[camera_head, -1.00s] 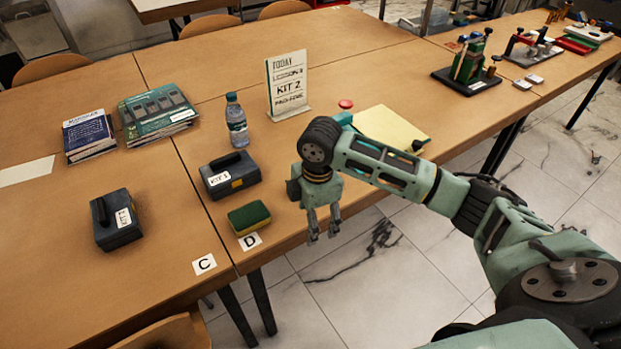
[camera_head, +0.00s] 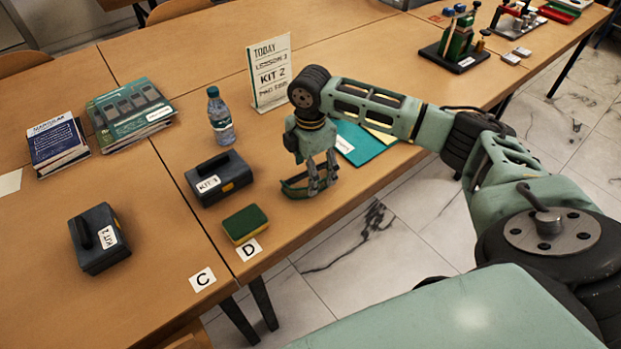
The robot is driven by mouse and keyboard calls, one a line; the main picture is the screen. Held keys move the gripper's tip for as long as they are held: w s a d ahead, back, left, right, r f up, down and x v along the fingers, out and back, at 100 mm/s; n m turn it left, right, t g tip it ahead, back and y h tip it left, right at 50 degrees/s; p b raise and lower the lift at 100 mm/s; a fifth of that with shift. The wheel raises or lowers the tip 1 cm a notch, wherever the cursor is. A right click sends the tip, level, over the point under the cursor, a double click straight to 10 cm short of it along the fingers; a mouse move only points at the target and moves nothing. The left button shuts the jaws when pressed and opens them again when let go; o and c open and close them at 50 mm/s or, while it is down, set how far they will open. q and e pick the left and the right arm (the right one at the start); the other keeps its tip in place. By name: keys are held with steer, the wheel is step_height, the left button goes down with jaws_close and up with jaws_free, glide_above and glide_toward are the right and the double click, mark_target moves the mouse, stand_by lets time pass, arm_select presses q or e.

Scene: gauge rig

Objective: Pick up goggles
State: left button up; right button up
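A dark green curved item (camera_head: 292,188), which looks like the goggles, lies on the table right of the KIT 1 case. It is partly hidden by my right gripper (camera_head: 321,186). The gripper points down with its two fingers apart, at the right part of this item. I cannot tell whether the fingers touch it. My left gripper is not in view.
Near the gripper are the KIT 1 case (camera_head: 219,181), a green-yellow sponge (camera_head: 245,224), a water bottle (camera_head: 221,118), a KIT 2 sign (camera_head: 270,75) and a teal folder (camera_head: 359,146). The KIT 2 case (camera_head: 98,240) and books (camera_head: 131,112) stand left.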

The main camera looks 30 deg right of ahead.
steer(key=f, duration=0.3)
steer(key=shift+w+d, duration=0.15)
steer(key=shift+d, duration=0.05)
steer(key=shift+f, duration=0.4)
steer(key=c, duration=0.3)
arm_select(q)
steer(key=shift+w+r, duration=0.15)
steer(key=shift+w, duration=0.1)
arm_select(e)
steer(key=c, duration=1)
steer(key=shift+o, duration=0.2)
